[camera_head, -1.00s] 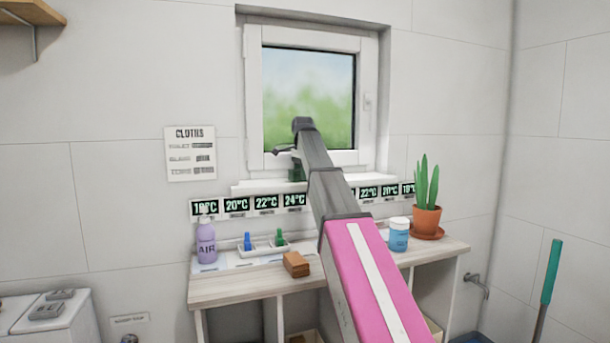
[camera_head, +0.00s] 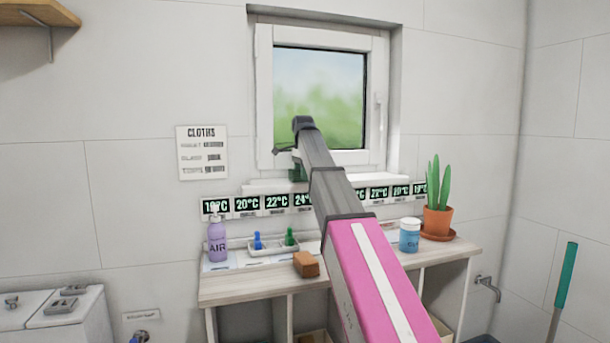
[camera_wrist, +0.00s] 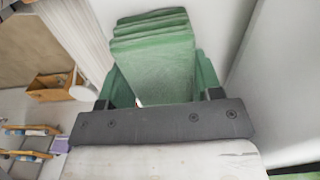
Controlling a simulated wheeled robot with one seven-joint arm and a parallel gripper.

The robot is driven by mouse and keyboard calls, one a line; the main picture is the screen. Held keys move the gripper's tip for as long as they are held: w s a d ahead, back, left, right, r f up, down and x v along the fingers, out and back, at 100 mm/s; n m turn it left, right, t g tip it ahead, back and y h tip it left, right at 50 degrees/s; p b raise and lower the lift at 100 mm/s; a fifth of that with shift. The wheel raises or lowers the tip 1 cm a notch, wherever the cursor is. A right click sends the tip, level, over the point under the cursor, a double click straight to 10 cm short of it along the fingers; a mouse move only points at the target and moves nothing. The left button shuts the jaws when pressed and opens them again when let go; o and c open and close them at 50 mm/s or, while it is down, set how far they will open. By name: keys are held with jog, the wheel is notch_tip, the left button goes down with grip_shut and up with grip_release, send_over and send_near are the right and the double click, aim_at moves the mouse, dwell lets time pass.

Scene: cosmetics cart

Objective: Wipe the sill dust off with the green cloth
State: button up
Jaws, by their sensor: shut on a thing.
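The green cloth (camera_wrist: 155,65) is a folded, layered pad between my gripper's fingers in the wrist view. My gripper (camera_wrist: 160,95) is shut on it. In the head view, a small dark green part of the cloth (camera_head: 297,170) shows below my gripper (camera_head: 290,158), at the window sill. The white sill (camera_head: 265,186) runs under the window, and my arm hides part of it. I cannot tell whether the cloth touches the sill. No dust can be made out on the visible part of the sill.
Below the sill is a row of temperature displays (camera_head: 247,204). The shelf top (camera_head: 240,287) holds a purple AIR bottle (camera_head: 217,242), a tray (camera_head: 262,250) with blue and green items, a brown block (camera_head: 306,264), a blue-white jar (camera_head: 409,236) and a potted plant (camera_head: 438,222).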

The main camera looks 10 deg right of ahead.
aim_at(294, 170)
jog(key=shift+s+a+f, duration=0.1)
jog(key=shift+a, duration=0.4)
jog(key=shift+s+a+f, duration=0.1)
jog(key=shift+a, duration=0.35)
jog(key=shift+s+a+r, duration=0.1)
jog(key=shift+s+a, duration=0.1)
jog(key=shift+a, duration=0.7)
jog(key=shift+s+a+r, duration=0.1)
jog(key=shift+s+a, duration=0.05)
jog(key=shift+a, duration=0.7)
jog(key=shift+f, duration=0.2)
jog(key=shift+w+d+f, duration=0.1)
jog(key=shift+d+f, duration=0.05)
jog(key=shift+d, duration=0.35)
jog(key=shift+w+d+f, duration=0.1)
jog(key=shift+d+f, duration=0.05)
jog(key=shift+d, duration=0.35)
jog(key=shift+c, duration=1)
jog(key=shift+w+d+r, duration=0.15)
jog(key=shift+w+d, duration=0.05)
jog(key=shift+d, duration=0.8)
jog(key=shift+w+d+r, duration=0.1)
jog(key=shift+w+d, duration=0.1)
jog(key=shift+d, duration=0.8)
jog(key=shift+w+d+f, duration=0.15)
jog(key=shift+d, duration=0.75)
